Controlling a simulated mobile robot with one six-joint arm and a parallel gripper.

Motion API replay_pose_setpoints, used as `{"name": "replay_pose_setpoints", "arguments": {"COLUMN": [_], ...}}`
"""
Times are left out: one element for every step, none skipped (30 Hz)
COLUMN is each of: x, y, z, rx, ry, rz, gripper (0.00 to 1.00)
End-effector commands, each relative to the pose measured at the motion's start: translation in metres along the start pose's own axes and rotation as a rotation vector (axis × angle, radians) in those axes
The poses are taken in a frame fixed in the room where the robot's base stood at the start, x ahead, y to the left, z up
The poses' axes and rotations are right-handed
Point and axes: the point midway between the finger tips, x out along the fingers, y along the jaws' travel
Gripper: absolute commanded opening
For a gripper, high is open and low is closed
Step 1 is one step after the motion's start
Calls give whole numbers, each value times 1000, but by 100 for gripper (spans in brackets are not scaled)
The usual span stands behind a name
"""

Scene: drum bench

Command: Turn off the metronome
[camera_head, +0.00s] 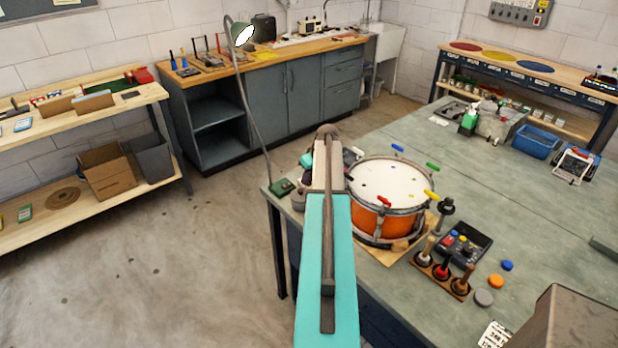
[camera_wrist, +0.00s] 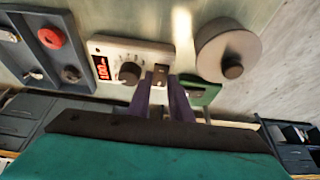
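The metronome (camera_wrist: 130,62) is a pale box in the wrist view, with a lit red display (camera_wrist: 103,67) reading about 100, a dark round knob (camera_wrist: 129,73) and a small switch (camera_wrist: 160,74) at its right end. My gripper (camera_wrist: 163,84) has dark purplish fingers reaching up to the switch end of the box. The fingertips are close together at the switch. I cannot tell whether they touch it or how far they are apart. In the head view my turquoise arm covers the fingers and most of that bench corner.
A grey cylinder with a knob (camera_wrist: 228,50) stands right of the metronome, with a green item (camera_wrist: 205,92) beside it. A tray (camera_wrist: 55,40) with round pieces lies left. In the head view an orange drum (camera_head: 388,196) stands right of my arm, near a tool stand (camera_head: 441,272).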

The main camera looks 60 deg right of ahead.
Motion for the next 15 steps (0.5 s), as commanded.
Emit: {"name": "replay_pose_setpoints", "arguments": {"x": [0,0,0,0,0,0,0,1,1,1,1,1,1,1,2], "y": [0,0,1,1,1,1,1,1,1,1,2,2,2,2,1], "z": [0,-1,-1,-2,-2,-3,-4,-5,-6,-6,-7,-7,-8,-9,-9], "rx": [0,0,-1,-1,-2,-2,-2,-2,-3,-3,-3,-2,-2,-3,-3], "ry": [-1,-4,-8,-13,-20,-32,-43,-54,-72,-87,-100,-120,-135,-148,-168], "rz": [1,1,0,0,0,-1,-1,-2,-1,-2,-2,-1,-1,-1,-1], "gripper": [0,0,0,0,0,0,0,0,0,0,0,0,0,0,0]}}
